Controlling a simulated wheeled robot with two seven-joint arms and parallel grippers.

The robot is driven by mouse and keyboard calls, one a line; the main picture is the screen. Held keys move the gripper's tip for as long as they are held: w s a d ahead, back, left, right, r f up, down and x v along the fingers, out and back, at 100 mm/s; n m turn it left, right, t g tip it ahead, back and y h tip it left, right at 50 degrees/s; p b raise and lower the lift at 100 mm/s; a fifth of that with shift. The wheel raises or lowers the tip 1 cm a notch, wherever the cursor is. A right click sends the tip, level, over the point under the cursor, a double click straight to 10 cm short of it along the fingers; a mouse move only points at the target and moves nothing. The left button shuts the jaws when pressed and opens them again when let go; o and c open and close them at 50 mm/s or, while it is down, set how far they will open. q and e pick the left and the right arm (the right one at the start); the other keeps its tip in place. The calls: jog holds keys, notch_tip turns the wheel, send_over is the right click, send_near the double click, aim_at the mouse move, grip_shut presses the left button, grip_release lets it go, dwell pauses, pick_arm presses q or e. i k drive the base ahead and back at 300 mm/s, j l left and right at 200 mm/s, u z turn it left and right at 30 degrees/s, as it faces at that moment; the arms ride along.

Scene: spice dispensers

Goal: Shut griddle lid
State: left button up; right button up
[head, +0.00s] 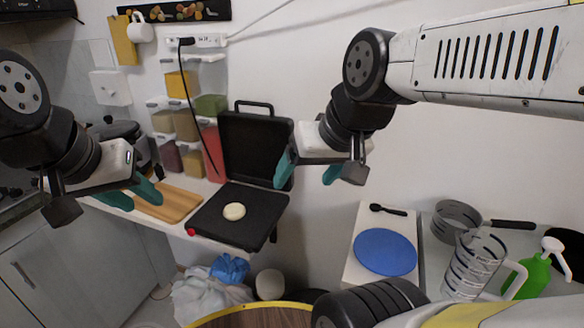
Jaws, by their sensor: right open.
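The black griddle stands on the counter with its lid (245,140) raised upright at the back, its handle at the top. A pale round patty-like item (234,211) lies on the griddle's lower plate (255,217). My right gripper (303,183) is open, with teal fingertips apart. It appears beside the lid's right edge, and its left finger overlaps that edge in view; I cannot tell if they touch. My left gripper (147,204) is open and empty, left of the griddle and over the cutting board.
A wooden cutting board (176,204) lies left of the griddle. Spice dispensers (185,125) hang on the wall behind, with a black cable in front.

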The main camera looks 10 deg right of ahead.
aim_at(253, 145)
jog(key=i+j+u, duration=0.15)
jog(key=j, duration=0.15)
jog(key=i+j+z, duration=0.4)
jog(key=i+j, duration=0.2)
jog(key=j, duration=0.15)
